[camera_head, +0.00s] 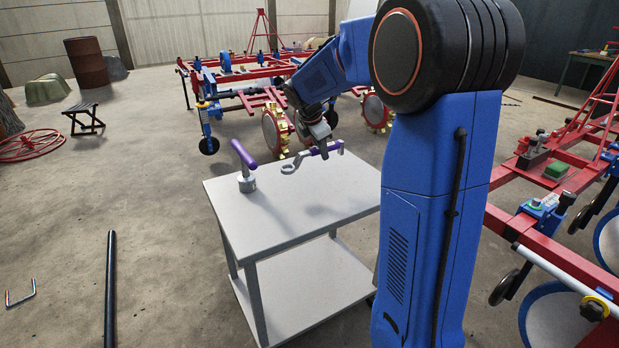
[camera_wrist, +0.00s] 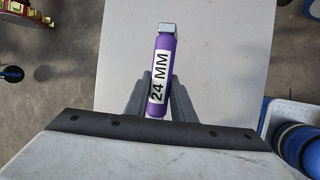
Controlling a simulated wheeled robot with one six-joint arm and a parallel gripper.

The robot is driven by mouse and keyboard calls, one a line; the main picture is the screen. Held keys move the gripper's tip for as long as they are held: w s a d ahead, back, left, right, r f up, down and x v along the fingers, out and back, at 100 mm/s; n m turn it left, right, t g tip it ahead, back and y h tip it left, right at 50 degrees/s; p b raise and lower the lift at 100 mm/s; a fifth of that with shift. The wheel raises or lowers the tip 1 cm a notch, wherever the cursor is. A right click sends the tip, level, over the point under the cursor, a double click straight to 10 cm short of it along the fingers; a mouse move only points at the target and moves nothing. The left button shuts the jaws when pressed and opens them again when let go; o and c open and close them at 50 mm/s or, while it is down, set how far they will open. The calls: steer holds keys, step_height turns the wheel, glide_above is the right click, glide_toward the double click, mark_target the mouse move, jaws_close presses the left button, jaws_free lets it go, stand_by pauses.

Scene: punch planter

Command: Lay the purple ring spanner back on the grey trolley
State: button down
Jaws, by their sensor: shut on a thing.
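My gripper (camera_head: 322,148) is shut on the purple ring spanner (camera_head: 291,167) and holds it above the grey trolley (camera_head: 262,232). The spanner lies roughly level, with its grey ring end toward the left in the head view. In the wrist view the purple handle (camera_wrist: 161,62) with a "24 MM" label sits between the two fingers (camera_wrist: 158,95), a grey end pointing up the picture. The trolley's pale top (camera_wrist: 222,60) shows beneath it. The exact gap between spanner and top is hard to tell.
A purple-handled tool with a grey round base (camera_head: 247,182) stands on the trolley's left far part. The near trolley top is clear. Red farm machinery (camera_head: 552,175) stands right, with more behind. A black bar (camera_head: 110,290) lies on the floor at left.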

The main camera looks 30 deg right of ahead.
steer(key=shift+f, duration=3.85)
steer(key=c, duration=1.5)
jaws_free()
steer(key=shift+a+f, duration=0.1)
steer(key=shift+f, duration=0.05)
steer(key=v, duration=1.6)
steer(key=s+a+m+y, duration=0.1)
steer(key=s+a+m, duration=0.35)
steer(key=s, duration=0.55)
steer(key=s+a+m+y, duration=0.1)
steer(key=s+a+m, duration=0.3)
steer(key=s, duration=0.7)
steer(key=shift+s+a+f+m+t+y, duration=0.35)
steer(key=shift+s+a+f+m, duration=0.25)
steer(key=shift+s+f+m, duration=1.4)
steer(key=shift+s+a+f+m+t+y, duration=0.25)
steer(key=shift+s+a+f+m+y, duration=0.55)
steer(key=shift+s, duration=2.15)
steer(key=shift+s+a+f+m+t+y, duration=0.1)
steer(key=shift+s+a+f+m+t, duration=0.25)
steer(key=shift+s+f+m, duration=1.75)
